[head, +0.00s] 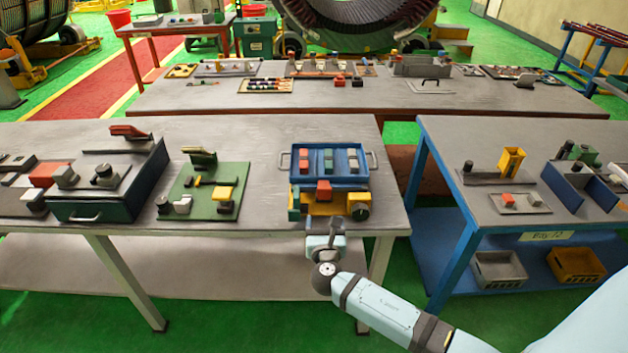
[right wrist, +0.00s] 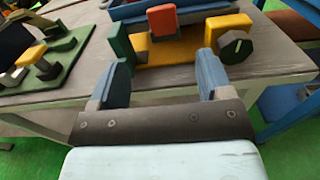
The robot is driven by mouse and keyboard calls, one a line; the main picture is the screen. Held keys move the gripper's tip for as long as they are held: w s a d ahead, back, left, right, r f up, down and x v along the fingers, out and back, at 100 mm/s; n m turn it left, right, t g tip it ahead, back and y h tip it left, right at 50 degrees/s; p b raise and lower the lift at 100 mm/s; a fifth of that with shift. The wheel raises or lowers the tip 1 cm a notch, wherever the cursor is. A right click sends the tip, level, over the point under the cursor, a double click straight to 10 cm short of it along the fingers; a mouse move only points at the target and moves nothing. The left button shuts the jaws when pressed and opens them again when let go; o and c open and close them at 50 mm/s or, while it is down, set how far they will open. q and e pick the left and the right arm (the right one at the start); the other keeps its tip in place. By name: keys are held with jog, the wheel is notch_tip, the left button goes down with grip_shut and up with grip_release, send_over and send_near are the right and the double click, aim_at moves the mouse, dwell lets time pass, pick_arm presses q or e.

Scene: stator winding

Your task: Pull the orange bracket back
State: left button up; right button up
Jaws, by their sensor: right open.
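An orange-yellow bracket (head: 325,207) sits at the front edge of the left table, below a blue tray. It also shows in the right wrist view (right wrist: 176,52). A red-orange block (head: 323,191) stands on its middle, with a green piece (right wrist: 121,42) at its left and a yellow upright with a dark green knob (right wrist: 235,45) at its right. My right gripper (head: 326,230) is just in front of the bracket, at the table edge. Its two blue fingers (right wrist: 165,62) are apart, with nothing between them. My left gripper is out of view.
The blue tray (head: 347,180) with red, green and white blocks stands behind the bracket. A green plate (head: 207,208) with parts lies to the left. The blue-legged table (head: 470,203) stands to the right across a gap. Some bare tabletop (head: 262,205) lies left of the bracket.

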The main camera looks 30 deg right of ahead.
aim_at(324, 191)
jog(key=x, duration=0.8)
jog(key=r+p+x, duration=0.1)
jog(key=x, duration=0.3)
jog(key=shift+s+d, duration=0.1)
jog(key=shift+d, duration=0.1)
jog(key=shift+w+d+f, duration=0.15)
jog(key=shift+w+d, duration=0.15)
jog(key=shift+w, duration=0.2)
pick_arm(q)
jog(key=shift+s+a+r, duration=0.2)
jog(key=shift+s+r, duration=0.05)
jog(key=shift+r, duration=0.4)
